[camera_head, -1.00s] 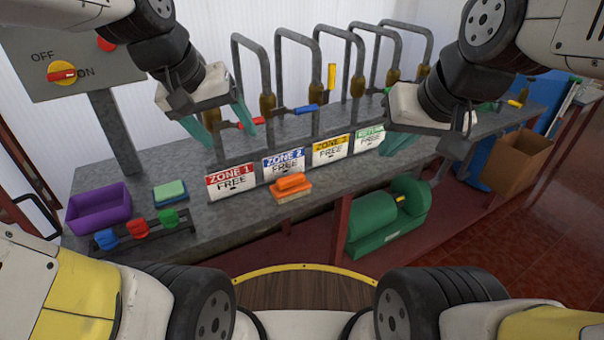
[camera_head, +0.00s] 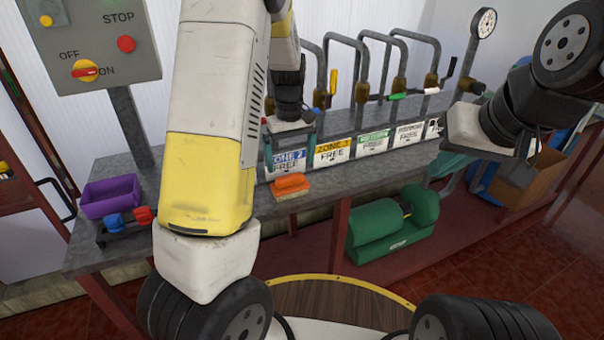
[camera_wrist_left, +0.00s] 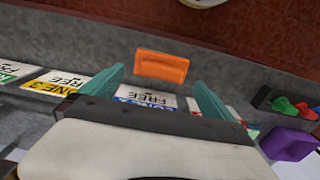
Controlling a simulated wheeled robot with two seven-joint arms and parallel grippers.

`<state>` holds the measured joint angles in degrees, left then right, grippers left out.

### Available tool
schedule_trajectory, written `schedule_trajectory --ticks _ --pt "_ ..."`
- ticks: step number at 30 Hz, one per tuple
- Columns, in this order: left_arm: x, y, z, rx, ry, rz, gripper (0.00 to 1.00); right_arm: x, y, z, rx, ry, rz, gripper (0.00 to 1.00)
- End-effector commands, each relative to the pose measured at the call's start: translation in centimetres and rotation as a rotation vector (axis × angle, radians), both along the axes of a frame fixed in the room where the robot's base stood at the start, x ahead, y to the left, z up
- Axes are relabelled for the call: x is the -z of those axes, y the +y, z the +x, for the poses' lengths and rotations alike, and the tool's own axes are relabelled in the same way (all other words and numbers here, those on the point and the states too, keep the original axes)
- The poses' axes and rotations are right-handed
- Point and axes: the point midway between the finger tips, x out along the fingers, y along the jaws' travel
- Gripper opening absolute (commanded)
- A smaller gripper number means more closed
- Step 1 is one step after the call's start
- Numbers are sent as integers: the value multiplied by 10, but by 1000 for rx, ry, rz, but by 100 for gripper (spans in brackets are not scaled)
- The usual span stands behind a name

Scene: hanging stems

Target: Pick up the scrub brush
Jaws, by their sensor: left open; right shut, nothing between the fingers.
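The orange scrub brush (camera_head: 290,186) lies on the front edge of the grey bench, below the blue ZONE 2 sign. In the left wrist view the brush (camera_wrist_left: 161,67) sits between and just beyond the two teal fingertips, apart from them. My left gripper (camera_head: 293,146) is open and empty, above and behind the brush in the head view; its fingers also show in the left wrist view (camera_wrist_left: 160,85). My right gripper (camera_head: 450,165) is shut and empty, at the right by the bench's front edge. Its fingers are partly hidden by its own wrist.
A purple bin (camera_head: 110,196) and a rack of coloured knobs (camera_head: 124,226) stand at the bench's left. Sign plates (camera_head: 331,152) and upright pipes with valves line the back. A green machine (camera_head: 390,230) stands below. My left arm hides part of the bench.

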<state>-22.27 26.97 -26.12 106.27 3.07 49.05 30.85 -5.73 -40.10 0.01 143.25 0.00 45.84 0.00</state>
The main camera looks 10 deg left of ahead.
Motion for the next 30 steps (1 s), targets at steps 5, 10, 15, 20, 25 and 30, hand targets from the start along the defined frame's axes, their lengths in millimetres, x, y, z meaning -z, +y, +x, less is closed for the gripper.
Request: schedule_trajectory --ticks 5,10,15,20,25,30 --pt "23 4 1 0 3 1 100 0 0 0 0 0 0 0" --pt "48 6 2 2 2 1 100 0 0 0 0 0 0 0" --pt "58 6 3 2 -1 0 100 0 0 0 0 0 0 0" --pt "58 6 3 2 -2 -1 100 0 0 0 0 0 0 0" --pt "58 6 3 2 -1 0 72 0 0 0 0 0 0 0" --pt "57 6 3 3 -1 0 39 0 0 0 0 0 0 0"
